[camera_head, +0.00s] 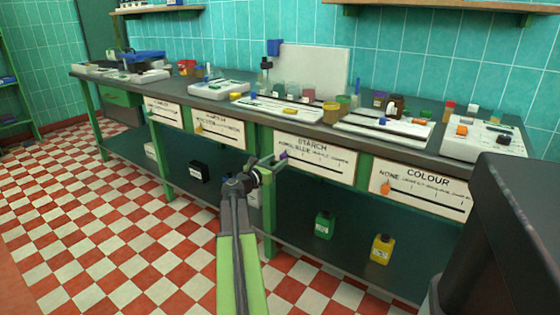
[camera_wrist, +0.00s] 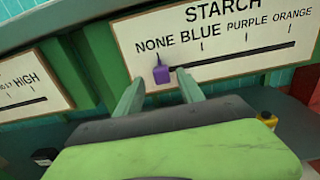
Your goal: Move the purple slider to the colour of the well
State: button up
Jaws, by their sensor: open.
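The purple slider (camera_wrist: 162,74) sits at the left end of the dark slot (camera_wrist: 240,58) on the STARCH board (camera_wrist: 215,28), below the words NONE and BLUE. PURPLE and ORANGE stand further right. In the head view the slider (camera_head: 283,155) is a small purple spot at my gripper's tip. My gripper (camera_head: 270,163) is open in front of the board. In the wrist view its fingers (camera_wrist: 160,82) are on either side of the slider, apart from it in the picture; I cannot tell whether they reach around it. No well's colour is readable here.
The COLOUR board (camera_head: 424,188) with an orange slider (camera_head: 385,187) is to the right. Trays, jars and a white panel (camera_head: 313,72) stand on the bench. A green bottle (camera_head: 324,225) and a yellow bottle (camera_head: 381,249) stand on the lower shelf. The checked floor at left is clear.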

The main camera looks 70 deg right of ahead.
aim_at(281, 158)
jog(key=shift+x, duration=1.5)
jog(key=c, duration=0.9)
grip_shut()
jog(key=shift+w, duration=0.1)
